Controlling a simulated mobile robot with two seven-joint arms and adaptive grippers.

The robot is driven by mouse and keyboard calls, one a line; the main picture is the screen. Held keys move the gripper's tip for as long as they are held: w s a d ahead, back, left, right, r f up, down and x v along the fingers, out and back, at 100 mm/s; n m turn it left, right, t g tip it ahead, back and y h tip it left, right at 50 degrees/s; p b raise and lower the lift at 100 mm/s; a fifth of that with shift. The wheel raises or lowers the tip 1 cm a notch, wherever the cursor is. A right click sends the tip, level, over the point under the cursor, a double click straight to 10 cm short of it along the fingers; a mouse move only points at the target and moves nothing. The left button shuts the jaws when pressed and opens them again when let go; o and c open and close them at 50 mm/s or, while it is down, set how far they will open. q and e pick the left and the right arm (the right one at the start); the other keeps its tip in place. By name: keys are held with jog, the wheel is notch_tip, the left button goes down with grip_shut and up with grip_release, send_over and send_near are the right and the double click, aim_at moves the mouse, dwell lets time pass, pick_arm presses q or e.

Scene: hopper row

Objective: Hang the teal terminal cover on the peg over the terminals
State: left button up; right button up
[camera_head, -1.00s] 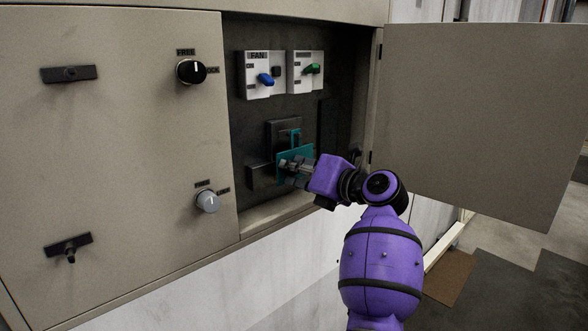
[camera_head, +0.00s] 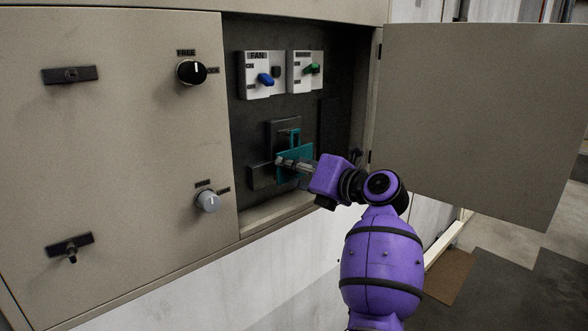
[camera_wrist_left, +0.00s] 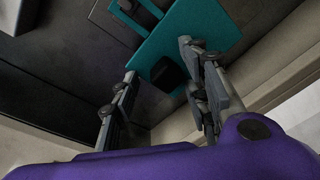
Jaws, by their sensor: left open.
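The teal terminal cover (camera_head: 302,152) is upright in the lower part of the open cabinet, in front of dark terminal blocks (camera_head: 262,177). A narrow teal part with an opening rises at its top, against a dark piece; whether the peg passes through it I cannot tell. In the left wrist view the cover (camera_wrist_left: 205,25) carries a dark knob (camera_wrist_left: 168,75). My left gripper (camera_head: 283,162) is at the cover's front. Its fingers (camera_wrist_left: 160,65) stand apart on either side of the knob, with gaps visible. My right gripper is not in view.
Above the cover are a blue-handled switch (camera_head: 265,79) and a green-handled switch (camera_head: 312,69). The open cabinet door (camera_head: 470,120) stands to the right of my arm. A closed panel with a black knob (camera_head: 191,72) and grey knob (camera_head: 208,201) is at left. The cabinet's lower sill (camera_head: 275,217) runs below.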

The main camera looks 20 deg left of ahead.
pick_arm(q)
jog(key=v, duration=1.2)
jog(key=shift+a, duration=0.1)
dwell(1.6)
